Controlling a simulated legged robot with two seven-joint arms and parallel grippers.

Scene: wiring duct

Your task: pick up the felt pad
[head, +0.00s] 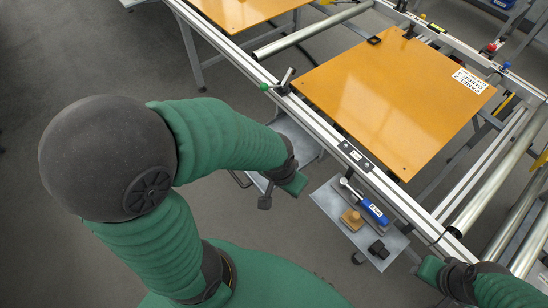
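A small grey metal tray (327,203) stands beside the conveyor frame, in the lower middle of the head view. On it lie a tan block with a knob (352,218), a blue-handled tool (373,210) with a metal head, and a small black item (378,249). A dark grey strip shows beside the blue handle; I cannot tell for sure which piece is the felt pad. My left gripper (294,184) is left of the tray, apart from it. My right gripper (430,270) is right of the tray, low in the view. The finger gaps of both are not clear.
An orange panel (390,100) with a white label lies on the metal conveyor frame (310,118) behind the tray. A green-knobbed clamp lever (279,82) stands on the near rail. Another orange panel (238,10) is at the top. Grey floor is open at left.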

